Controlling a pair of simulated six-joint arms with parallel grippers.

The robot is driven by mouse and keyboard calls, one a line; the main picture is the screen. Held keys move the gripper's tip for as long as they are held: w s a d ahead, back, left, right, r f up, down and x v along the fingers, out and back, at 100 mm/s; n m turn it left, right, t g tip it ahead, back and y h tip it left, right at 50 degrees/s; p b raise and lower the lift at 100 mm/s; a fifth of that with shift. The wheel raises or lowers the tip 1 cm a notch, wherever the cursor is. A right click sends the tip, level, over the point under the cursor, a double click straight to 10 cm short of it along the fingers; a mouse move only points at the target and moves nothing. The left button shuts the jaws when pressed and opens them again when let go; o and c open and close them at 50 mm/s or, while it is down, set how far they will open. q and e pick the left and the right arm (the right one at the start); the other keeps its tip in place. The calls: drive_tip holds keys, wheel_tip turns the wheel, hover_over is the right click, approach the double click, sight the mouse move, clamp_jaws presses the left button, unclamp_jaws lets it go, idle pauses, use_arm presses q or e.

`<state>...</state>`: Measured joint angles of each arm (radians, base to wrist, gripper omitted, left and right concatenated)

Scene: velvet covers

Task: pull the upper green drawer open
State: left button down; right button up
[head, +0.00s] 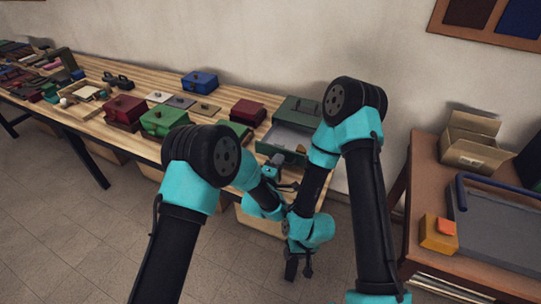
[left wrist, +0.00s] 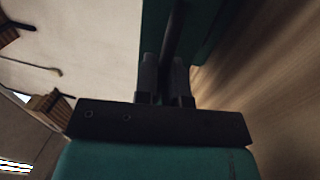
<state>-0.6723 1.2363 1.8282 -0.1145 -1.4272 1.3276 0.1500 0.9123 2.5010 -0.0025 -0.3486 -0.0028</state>
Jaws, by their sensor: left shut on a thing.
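The green drawer unit (head: 303,104) stands at the right end of the long wooden table. Its drawer (head: 270,150) stands out from the unit, with a pale inside and a small orange thing (head: 301,149) in it. My left gripper (head: 279,165) is at the drawer's front. In the left wrist view, its fingers (left wrist: 164,75) are shut on a dark handle (left wrist: 175,30) before a green panel. My right gripper (head: 298,268) hangs low in front of the table, away from the drawer; its jaws are too small to read.
Green (head: 165,119), red (head: 125,108) and blue (head: 200,82) boxes stand along the table to the left. A brown side table on the right carries an open cardboard box (head: 470,140) and a grey tray (head: 495,225). Open floor lies in front.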

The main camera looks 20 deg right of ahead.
use_arm(q)
drive_tip(key=c, duration=1.2)
unclamp_jaws()
drive_tip(key=shift+c, duration=0.2)
drive_tip(key=shift+v, duration=3.75)
